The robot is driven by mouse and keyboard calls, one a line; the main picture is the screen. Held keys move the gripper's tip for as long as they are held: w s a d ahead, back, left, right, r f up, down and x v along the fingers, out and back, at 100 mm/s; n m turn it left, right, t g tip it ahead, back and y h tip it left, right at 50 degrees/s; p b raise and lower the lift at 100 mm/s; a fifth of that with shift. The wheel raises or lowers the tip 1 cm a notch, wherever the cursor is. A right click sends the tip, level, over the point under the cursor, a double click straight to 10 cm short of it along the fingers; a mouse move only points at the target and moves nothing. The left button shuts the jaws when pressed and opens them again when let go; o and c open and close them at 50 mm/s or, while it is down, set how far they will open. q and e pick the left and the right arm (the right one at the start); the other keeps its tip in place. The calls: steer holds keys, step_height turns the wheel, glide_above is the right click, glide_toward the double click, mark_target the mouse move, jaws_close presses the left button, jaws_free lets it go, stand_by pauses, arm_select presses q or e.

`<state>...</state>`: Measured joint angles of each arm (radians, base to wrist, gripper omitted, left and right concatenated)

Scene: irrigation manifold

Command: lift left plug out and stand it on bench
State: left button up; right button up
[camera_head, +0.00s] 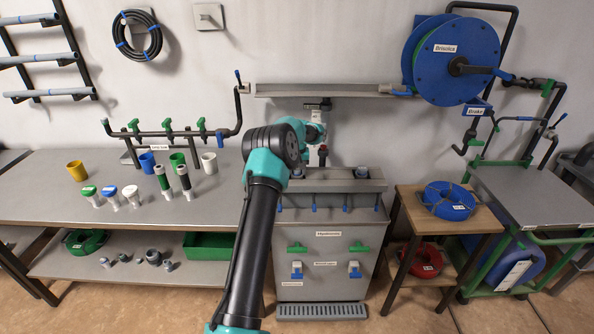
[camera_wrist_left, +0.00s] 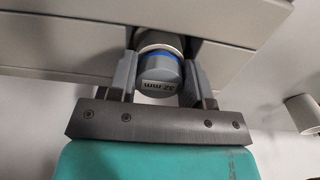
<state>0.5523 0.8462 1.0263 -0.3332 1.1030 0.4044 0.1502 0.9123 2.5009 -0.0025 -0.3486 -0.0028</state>
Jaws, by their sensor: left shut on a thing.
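In the left wrist view, my left gripper (camera_wrist_left: 160,62) has its two grey fingers closed on either side of a grey plug (camera_wrist_left: 158,72). The plug has a blue ring and a "32 mm" label on its end. A pale round collar shows directly behind it, at a gap in the grey metalwork. I cannot tell whether the plug is still seated there. In the head view, my left arm reaches over the grey manifold cabinet (camera_head: 325,240) and hides the fingertips. My right gripper is not in view.
A small wooden table (camera_head: 450,215) with a blue coil stands at right. A wall rail (camera_head: 340,90) runs behind the cabinet.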

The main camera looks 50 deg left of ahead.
arm_select(q)
steer(key=c, duration=0.3)
steer(key=shift+r, duration=3.05)
steer(key=shift+r, duration=1.45)
